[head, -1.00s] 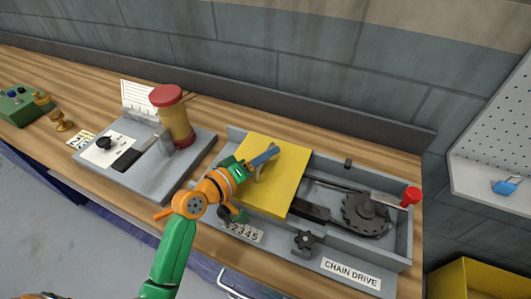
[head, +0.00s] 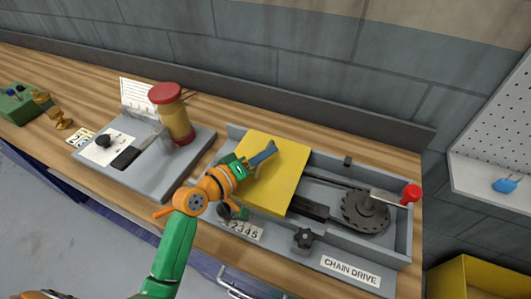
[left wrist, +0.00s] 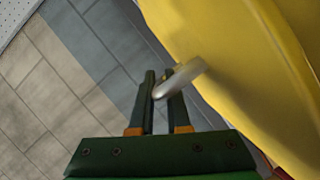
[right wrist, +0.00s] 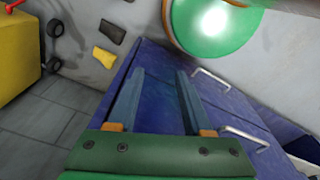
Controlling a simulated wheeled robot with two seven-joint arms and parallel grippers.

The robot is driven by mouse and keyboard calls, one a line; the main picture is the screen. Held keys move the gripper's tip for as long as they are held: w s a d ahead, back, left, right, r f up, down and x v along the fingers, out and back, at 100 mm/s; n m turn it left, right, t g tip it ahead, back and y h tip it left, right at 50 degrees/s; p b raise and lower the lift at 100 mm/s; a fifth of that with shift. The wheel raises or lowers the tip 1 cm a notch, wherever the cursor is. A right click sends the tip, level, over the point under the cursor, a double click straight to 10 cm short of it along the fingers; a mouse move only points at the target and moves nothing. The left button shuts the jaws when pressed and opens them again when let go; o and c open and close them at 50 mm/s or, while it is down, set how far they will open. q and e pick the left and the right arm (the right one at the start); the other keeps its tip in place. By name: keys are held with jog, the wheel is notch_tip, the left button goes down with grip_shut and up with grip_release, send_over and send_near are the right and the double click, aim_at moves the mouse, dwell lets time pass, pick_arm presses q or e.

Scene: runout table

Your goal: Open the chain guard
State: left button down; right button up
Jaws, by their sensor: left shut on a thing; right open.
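The chain guard (head: 272,165) is a yellow cover over the left part of the grey chain drive housing (head: 402,243). It also shows close up in the left wrist view (left wrist: 235,60). My left gripper (head: 265,153) is over the guard. In the left wrist view its fingers (left wrist: 163,88) are shut on the guard's pale grey handle (left wrist: 183,76). The toothed sprocket (head: 365,210) and part of the chain lie uncovered to the guard's right. My right gripper (right wrist: 160,82) is open and empty, in front of a blue cabinet (right wrist: 155,65). It is out of the head view.
A red-knobbed lever (head: 410,192) stands at the housing's right end, and a dark star knob (head: 302,238) at its front. A grey plate with a red-topped cylinder (head: 171,112) stands to the left. A wall runs behind the wooden bench. A yellow bin (head: 462,279) is at lower right.

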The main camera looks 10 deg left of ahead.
pick_arm(q)
jog(key=shift+a, duration=0.1)
dwell(0.8)
jog(key=a+b, duration=0.1)
jog(key=a, duration=0.1)
jog(key=w+a+b, duration=0.1)
jog(key=a, duration=0.2)
jog(key=a+b, duration=0.2)
jog(key=a, duration=0.1)
jog(key=shift+w+f, duration=0.25)
jog(key=shift+w, duration=0.05)
jog(key=shift+w+a+r, duration=0.1)
jog(key=shift+a+r, duration=0.1)
jog(key=shift+a, duration=0.2)
jog(key=c, duration=0.9)
grip_release()
